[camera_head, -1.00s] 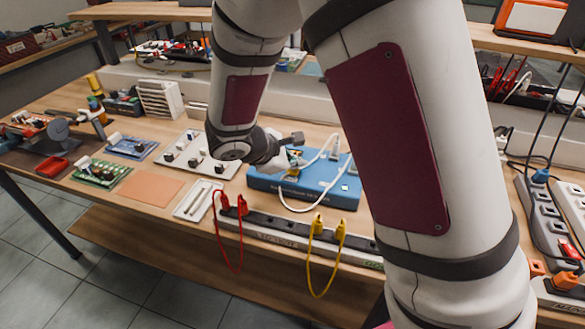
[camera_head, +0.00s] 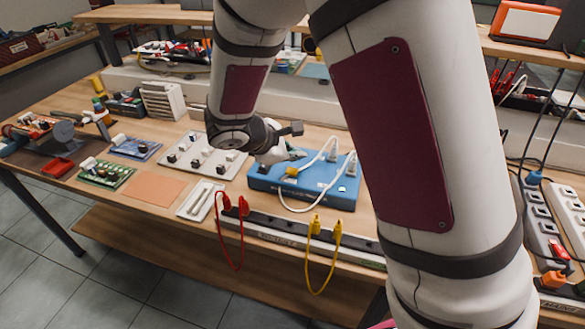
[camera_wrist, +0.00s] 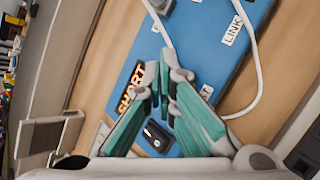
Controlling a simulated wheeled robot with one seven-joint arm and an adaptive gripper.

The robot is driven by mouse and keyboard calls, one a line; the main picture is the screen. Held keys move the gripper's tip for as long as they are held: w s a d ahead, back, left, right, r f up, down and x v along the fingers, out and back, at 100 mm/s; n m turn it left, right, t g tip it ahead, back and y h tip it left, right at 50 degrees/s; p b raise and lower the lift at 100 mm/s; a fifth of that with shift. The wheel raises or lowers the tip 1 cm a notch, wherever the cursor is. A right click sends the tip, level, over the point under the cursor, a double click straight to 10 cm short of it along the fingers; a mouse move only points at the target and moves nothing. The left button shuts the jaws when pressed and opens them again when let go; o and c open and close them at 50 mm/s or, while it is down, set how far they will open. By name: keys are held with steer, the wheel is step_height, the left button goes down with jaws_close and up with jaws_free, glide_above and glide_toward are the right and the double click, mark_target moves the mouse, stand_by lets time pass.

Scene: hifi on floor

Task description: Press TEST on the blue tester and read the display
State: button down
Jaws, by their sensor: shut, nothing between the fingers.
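The blue tester (camera_head: 318,183) lies on the wooden bench with white cables plugged into its top. A small pale-green square (camera_head: 342,189) shows near its right end; no reading is legible. In the wrist view the tester (camera_wrist: 215,50) bears SHORT (camera_wrist: 130,85) and LINK (camera_wrist: 232,30) labels. My gripper (camera_wrist: 164,75) is shut and empty, its teal fingers over the tester. A black part (camera_wrist: 157,137) shows between the fingers; I cannot tell whether it is TEST. In the head view my gripper (camera_head: 292,151) is above the tester's far left side. Contact cannot be told.
A white cable (camera_wrist: 258,75) loops over the tester. A white panel with knobs (camera_head: 204,158) lies left of the tester.

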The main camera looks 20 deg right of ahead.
mark_target(294, 172)
steer(key=shift+r+p, duration=1)
steer(key=shift+r, duration=0.8)
steer(key=s+d+r+m+g+y+p, duration=0.1)
steer(key=s+d+r+m+y, duration=0.1)
steer(key=s+r+m, duration=0.7)
steer(key=s+d+r+m+g+y, duration=0.1)
steer(key=s+d+r+m+y, duration=0.15)
steer(key=s+r, duration=0.7)
steer(key=s+a+m+y, duration=0.1)
steer(key=s+a, duration=0.1)
steer(key=s, duration=0.4)
steer(key=s+a+f+m+t+y, duration=0.1)
steer(key=s+a+m+y, duration=0.1)
steer(key=s, duration=0.4)
steer(key=shift+s+a+f+t+p, duration=0.2)
steer(key=shift+s+f+t+p, duration=0.1)
steer(key=shift+s+p, duration=0.1)
